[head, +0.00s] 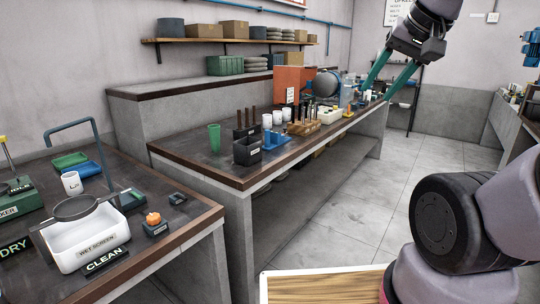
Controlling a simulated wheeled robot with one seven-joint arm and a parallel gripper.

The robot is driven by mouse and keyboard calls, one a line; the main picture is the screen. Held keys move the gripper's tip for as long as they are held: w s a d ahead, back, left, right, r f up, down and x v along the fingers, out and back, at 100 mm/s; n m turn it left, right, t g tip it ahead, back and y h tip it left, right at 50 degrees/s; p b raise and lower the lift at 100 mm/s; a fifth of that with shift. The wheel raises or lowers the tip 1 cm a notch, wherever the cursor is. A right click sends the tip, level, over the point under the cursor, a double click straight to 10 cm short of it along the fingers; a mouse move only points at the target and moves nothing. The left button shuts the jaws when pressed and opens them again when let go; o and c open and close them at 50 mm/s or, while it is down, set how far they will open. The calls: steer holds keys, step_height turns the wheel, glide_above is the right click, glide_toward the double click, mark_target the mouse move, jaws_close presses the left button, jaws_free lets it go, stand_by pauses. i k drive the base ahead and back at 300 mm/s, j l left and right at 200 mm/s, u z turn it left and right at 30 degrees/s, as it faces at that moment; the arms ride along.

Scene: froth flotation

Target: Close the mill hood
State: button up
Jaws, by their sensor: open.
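An orange box-shaped housing (289,82) with a white label stands toward the far end of the middle bench. A blue-grey drum (327,84) sits just right of it; together they look like the mill. I cannot make out for certain which part is the hood or how far open it is. My gripper (377,94) is at the upper right, with two long teal fingers spread apart and pointing down and left. The gripper is empty. In the picture its fingertips appear right of the drum, near the bench's far end; the depth gap is unclear.
The middle bench (215,168) holds a green cup (214,138), dark holders, white cups and a wooden rack (304,128). A nearer bench at left carries a white wet-screen tub (85,239). A wall shelf (220,40) holds boxes. The tiled floor (420,160) at right is clear.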

mark_target(296, 76)
steer(key=i+l, duration=0.4)
steer(key=i+l+u, duration=0.1)
steer(key=i+l, duration=0.35)
steer(key=l, duration=0.15)
steer(key=i+l+u, duration=0.1)
steer(key=i+l, duration=0.7)
steer(key=l, duration=0.25)
steer(key=i+l+u, duration=0.3)
steer(key=i+l, duration=1.3)
